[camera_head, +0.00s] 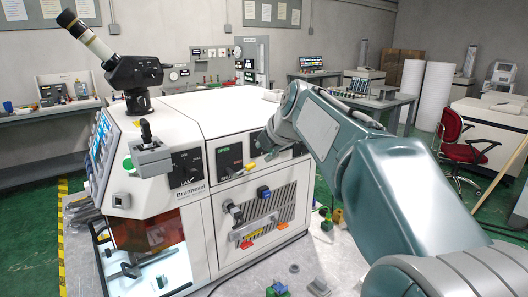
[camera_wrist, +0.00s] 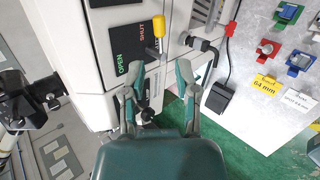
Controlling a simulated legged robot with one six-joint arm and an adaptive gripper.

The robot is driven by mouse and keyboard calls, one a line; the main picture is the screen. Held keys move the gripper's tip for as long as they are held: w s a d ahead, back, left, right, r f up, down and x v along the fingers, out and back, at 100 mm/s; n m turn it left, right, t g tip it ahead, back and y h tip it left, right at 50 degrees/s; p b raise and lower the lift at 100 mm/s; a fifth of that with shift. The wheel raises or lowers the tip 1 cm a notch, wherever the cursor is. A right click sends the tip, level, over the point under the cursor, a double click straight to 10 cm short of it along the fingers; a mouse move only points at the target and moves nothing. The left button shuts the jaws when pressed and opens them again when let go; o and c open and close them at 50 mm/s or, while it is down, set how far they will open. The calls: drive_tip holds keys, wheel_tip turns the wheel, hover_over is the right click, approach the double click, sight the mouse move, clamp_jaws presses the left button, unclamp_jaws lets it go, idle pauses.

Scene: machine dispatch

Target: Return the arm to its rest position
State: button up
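My arm (camera_head: 385,170) reaches from the lower right toward the front of a white machine (camera_head: 165,195) marked Brunhexel. My gripper (camera_head: 268,143) is close to the machine's upper front, beside the black panel (camera_head: 229,159) with green OPEN lettering; its fingers are small and partly hidden here. In the wrist view, my gripper (camera_wrist: 157,80) has its two fingers spread with a gap between them, and nothing is seen held. A yellow-tipped lever (camera_wrist: 158,26) stands by the OPEN/SHUT panel (camera_wrist: 132,60), just beyond the fingertips. I cannot tell whether a finger touches it.
A microscope-like eyepiece (camera_head: 110,55) and a joystick box (camera_head: 150,155) sit on the machine. Small coloured parts and label cards (camera_wrist: 268,83) are on the grey surface beside it. A red chair (camera_head: 465,140) and benches stand behind. Green floor is clear at left.

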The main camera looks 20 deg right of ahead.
drive_tip(key=s+a+f+m+g, duration=0.1)
drive_tip(key=s+a+f+m, duration=0.1)
drive_tip(key=s+f+m, duration=0.4)
drive_tip(key=s+a+f+m+g+h, duration=0.1)
drive_tip(key=s+f+m, duration=0.5)
drive_tip(key=s, duration=0.8)
drive_tip(key=s+a+f+m+g, duration=0.1)
drive_tip(key=s+a+f+m, duration=0.2)
drive_tip(key=s+f+m, duration=0.3)
drive_tip(key=s+m, duration=0.4)
drive_tip(key=shift+a, duration=0.25)
